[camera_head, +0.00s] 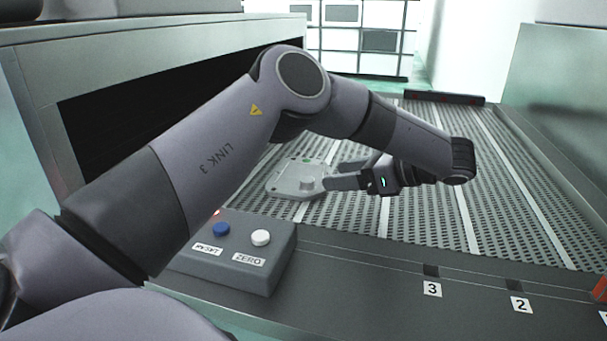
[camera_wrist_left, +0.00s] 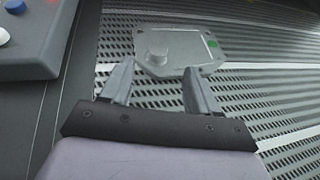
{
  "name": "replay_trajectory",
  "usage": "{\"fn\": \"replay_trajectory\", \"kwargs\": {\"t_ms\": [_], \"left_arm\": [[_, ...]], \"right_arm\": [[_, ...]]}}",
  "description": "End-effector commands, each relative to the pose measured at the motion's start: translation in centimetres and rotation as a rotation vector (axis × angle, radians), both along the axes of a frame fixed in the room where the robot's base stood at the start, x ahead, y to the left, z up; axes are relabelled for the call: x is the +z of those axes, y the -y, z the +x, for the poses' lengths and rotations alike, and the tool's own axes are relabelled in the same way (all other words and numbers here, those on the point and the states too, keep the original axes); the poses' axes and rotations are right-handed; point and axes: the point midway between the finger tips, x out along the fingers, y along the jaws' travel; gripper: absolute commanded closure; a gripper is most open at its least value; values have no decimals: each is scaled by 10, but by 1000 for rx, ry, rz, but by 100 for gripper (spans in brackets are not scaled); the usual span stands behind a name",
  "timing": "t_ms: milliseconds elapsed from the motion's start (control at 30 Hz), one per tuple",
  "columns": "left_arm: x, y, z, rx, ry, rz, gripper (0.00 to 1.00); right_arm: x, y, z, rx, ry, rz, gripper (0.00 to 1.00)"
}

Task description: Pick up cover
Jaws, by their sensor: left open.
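The cover (camera_head: 291,181) is a flat light-grey metal plate with a round boss and a green spot. It lies on the perforated conveyor surface, left of my left gripper (camera_head: 328,179). In the left wrist view the cover (camera_wrist_left: 178,44) lies just ahead of the fingertips, with its near edge between or just beyond them. My left gripper (camera_wrist_left: 157,80) is open, its two fingers apart and low over the surface. Whether the fingers touch the cover cannot be told. My left arm hides part of the area behind the cover. My right gripper is not in view.
A grey control box (camera_head: 240,250) with blue and white buttons stands at the front left; it also shows in the left wrist view (camera_wrist_left: 35,42). A dark machine opening (camera_head: 130,115) lies behind my arm. Numbered labels (camera_head: 432,289) mark the front rail. The perforated surface (camera_head: 520,190) is clear to the right.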

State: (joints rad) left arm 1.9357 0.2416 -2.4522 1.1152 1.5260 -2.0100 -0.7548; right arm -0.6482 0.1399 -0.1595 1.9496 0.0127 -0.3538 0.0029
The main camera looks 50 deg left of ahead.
Motion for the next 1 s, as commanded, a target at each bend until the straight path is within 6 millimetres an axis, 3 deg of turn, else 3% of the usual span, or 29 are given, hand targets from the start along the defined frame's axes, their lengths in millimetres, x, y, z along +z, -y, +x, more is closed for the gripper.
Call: {"fn": "replay_trajectory", "kwargs": {"t_ms": [500,867,1000], "left_arm": [[-21,-50,-16,2,-2,-3,39],[-24,-56,-17,-1,-1,0,39],[-24,-56,-17,0,-1,0,82]], "right_arm": [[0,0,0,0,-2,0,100],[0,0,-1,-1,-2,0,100],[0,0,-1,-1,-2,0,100]]}}
